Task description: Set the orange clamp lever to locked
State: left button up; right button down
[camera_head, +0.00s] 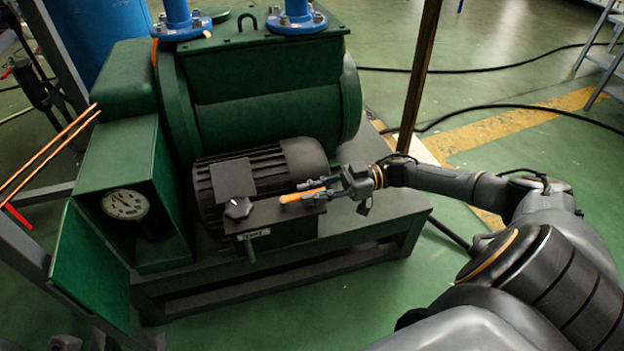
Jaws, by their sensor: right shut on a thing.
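The orange clamp lever (302,196) shows as a short orange bar in front of the ribbed dark motor. It lies nearly level, just above the dark plate. My right gripper (318,191) comes in from the right and is shut on the lever, with its fingers along the lever's right part. The lever's pivot and any lock marks are too small or hidden to make out. My left gripper is not in view.
A black knob (238,207) stands left of the lever, above a small label (254,234). The ribbed motor (260,172) is close behind. A gauge (125,204) sits in the green housing at left. A thin brown post (418,80) rises behind my right wrist.

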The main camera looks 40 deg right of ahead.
jog(key=c, duration=1.3)
grip_release()
jog(key=shift+d, duration=0.15)
jog(key=v, duration=1.1)
jog(key=shift+s+d, duration=0.15)
jog(key=shift+d, duration=0.2)
jog(key=shift+d, duration=0.1)
